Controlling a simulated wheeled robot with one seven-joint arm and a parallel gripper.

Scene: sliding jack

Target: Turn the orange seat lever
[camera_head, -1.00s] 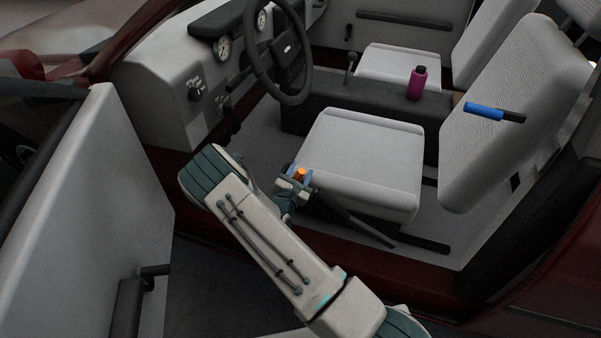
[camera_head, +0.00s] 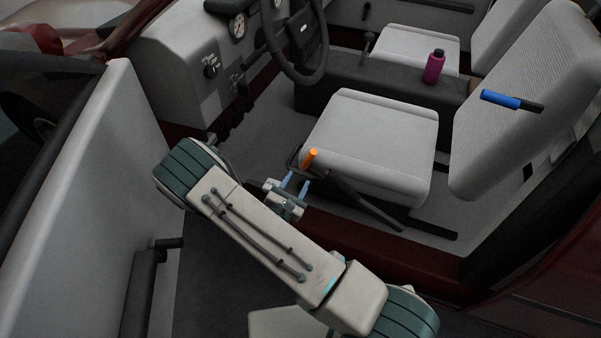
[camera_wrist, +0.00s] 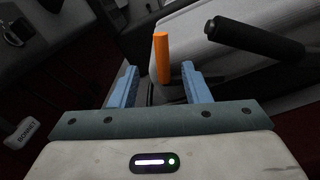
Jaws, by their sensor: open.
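The orange seat lever (camera_head: 310,158) stands at the front corner of the near grey seat (camera_head: 370,150) in the head view. My gripper (camera_head: 296,180) is just below and to the left of it, open and empty, with a gap to the lever. In the wrist view the orange lever (camera_wrist: 162,56) rises beyond my open blue fingers (camera_wrist: 160,80), between their lines. The fingers do not touch it. The lever's lower end is partly hidden by shadow and dark parts near the fingers.
A dark bar (camera_head: 365,204) runs along the seat's side, and a black handle (camera_wrist: 252,38) shows at the upper right of the wrist view. A blue-gripped lever (camera_head: 501,99) is by the backrest. A purple bottle (camera_head: 434,66) stands on the console. The open door (camera_head: 90,190) is at left.

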